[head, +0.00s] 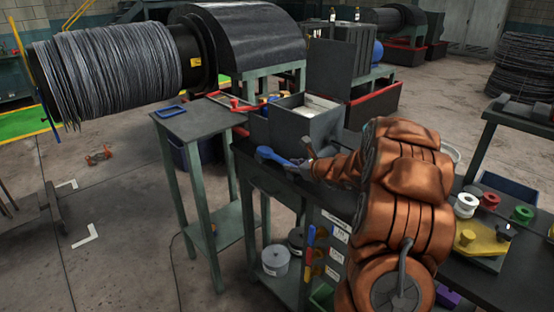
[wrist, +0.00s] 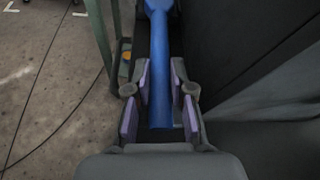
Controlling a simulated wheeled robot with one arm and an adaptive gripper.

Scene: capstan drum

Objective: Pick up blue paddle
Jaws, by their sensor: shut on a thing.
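The blue paddle (head: 268,154) has a broad rounded end and a straight handle. In the head view it is at the near edge of the dark bench top, in front of a grey open box. In the wrist view the paddle's handle (wrist: 161,85) runs up the middle of the picture, between purple finger pads. My gripper (wrist: 159,100) is shut on the handle near its end. In the head view my gripper (head: 305,165) is partly hidden by my orange-covered arm. Whether the paddle touches the bench is hard to tell.
The grey open box (head: 307,128) stands right behind the paddle. A large wire-wound drum (head: 110,72) is behind. At right, a bench holds several coloured spools (head: 466,204). Open floor lies at left.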

